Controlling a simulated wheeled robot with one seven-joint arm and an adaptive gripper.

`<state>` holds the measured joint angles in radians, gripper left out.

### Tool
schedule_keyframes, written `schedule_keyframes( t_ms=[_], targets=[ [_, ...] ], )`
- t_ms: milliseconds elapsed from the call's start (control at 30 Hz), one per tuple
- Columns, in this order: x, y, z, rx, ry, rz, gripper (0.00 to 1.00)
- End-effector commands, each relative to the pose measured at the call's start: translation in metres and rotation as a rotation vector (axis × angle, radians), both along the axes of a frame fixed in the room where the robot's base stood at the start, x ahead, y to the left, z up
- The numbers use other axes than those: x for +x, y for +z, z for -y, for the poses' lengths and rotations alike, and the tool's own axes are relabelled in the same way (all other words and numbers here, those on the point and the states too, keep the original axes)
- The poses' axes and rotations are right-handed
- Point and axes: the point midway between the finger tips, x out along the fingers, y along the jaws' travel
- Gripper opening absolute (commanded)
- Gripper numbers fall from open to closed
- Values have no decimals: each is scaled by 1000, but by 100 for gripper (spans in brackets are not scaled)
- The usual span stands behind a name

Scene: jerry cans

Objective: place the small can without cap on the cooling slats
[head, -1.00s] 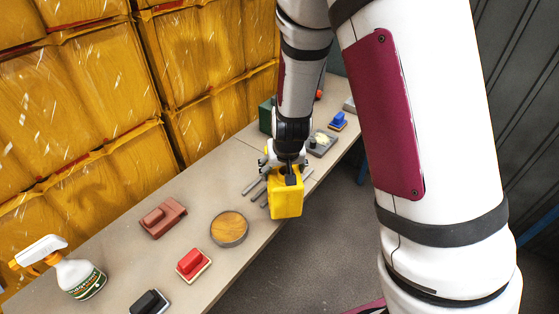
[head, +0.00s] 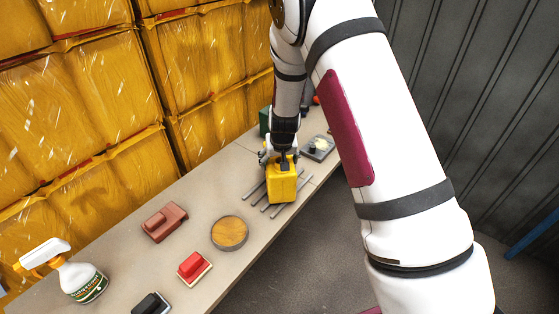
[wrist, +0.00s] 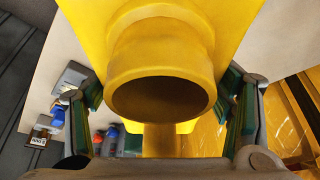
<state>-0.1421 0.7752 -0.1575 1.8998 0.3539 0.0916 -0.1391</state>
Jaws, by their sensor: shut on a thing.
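A small yellow can (head: 281,186) without a cap is upright over the grey cooling slats (head: 252,190). Slat ends show on both sides of it. I cannot tell whether its base touches the slats. My gripper (head: 280,158) is shut on the can near its top. In the wrist view the can's open round neck (wrist: 160,60) faces the camera, dark inside. My gripper's green-padded fingers stand on both sides of the can there. The slats are hidden in the wrist view, and the can covers their middle in the head view.
A round wooden-topped disc (head: 229,232), a reddish-brown block (head: 164,222), a red item (head: 193,266), a black item (head: 150,304) and a spray bottle (head: 80,279) stand nearer on the bench. A grey item (head: 318,147) and a green item (head: 264,121) are behind.

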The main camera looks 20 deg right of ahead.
Motion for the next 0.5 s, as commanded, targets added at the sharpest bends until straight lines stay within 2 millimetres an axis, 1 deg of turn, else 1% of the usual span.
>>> schedule_keyframes(
  t_ms=[300, 333, 367, 400, 433, 500],
  targets=[
    [0, -3, 0, 0, 0, 0, 44],
    [0, -3, 0, 0, 0, 0, 77],
    [0, -3, 0, 0, 0, 0, 84],
    [0, -3, 0, 0, 0, 0, 93],
    [0, -3, 0, 0, 0, 0, 95],
    [0, -2, 0, 0, 0, 0, 95]
  ],
)
